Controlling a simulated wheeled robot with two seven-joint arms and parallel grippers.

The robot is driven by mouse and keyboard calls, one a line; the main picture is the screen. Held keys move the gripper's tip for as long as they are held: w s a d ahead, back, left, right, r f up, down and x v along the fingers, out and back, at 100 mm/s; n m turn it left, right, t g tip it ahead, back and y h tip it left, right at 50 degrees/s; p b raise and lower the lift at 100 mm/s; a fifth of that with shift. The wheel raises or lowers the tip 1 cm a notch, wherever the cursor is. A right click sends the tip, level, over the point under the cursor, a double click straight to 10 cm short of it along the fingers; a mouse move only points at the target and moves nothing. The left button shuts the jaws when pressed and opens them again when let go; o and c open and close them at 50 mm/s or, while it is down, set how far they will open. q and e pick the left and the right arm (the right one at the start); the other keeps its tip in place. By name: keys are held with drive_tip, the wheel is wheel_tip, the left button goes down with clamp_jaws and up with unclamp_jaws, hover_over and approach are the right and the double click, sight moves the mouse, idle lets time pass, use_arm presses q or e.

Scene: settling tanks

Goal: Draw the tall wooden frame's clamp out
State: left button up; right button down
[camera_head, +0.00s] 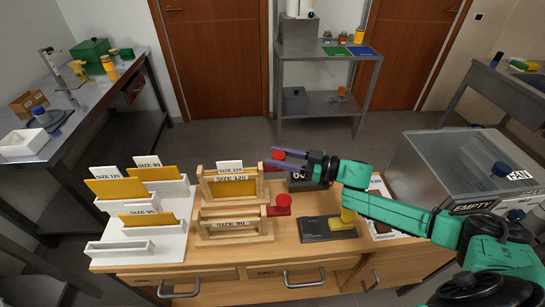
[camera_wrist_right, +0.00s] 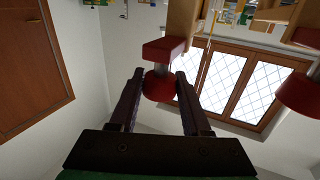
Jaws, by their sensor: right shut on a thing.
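The tall wooden frame (camera_head: 205,187) stands on the wooden bench and holds an orange plate with a SIZE 120 label. Its red clamp (camera_head: 272,166) sits at the frame's right end. In the right wrist view the clamp shows as a red block (camera_wrist_right: 166,48) with a grey shaft and a round red knob (camera_wrist_right: 158,86). My right gripper (camera_head: 276,155) reaches in from the right. In the right wrist view its two fingers (camera_wrist_right: 159,76) lie either side of the knob and are shut on it. My left gripper is not in view.
A lower SIZE 90 frame (camera_head: 235,226) with its own red clamp (camera_head: 284,201) stands just in front. White racks (camera_head: 125,249) with orange plates are at the left. A dark device (camera_head: 318,230) lies at the right. A clear-lidded bin (camera_head: 455,160) stands beyond it.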

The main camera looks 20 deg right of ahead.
drive_tip(key=shift+c, duration=1.8)
unclamp_jaws()
drive_tip(key=shift+d+r, duration=0.15)
drive_tip(key=shift+d, duration=0.15)
drive_tip(key=shift+s, duration=0.1)
drive_tip(key=shift+s+d+f, duration=0.15)
drive_tip(key=shift+d+f, duration=0.05)
drive_tip(key=shift+d, duration=0.05)
drive_tip(key=v, duration=1.4)
drive_tip(key=shift+r+b, duration=0.15)
drive_tip(key=shift+b, duration=0.15)
drive_tip(key=shift+a, duration=0.1)
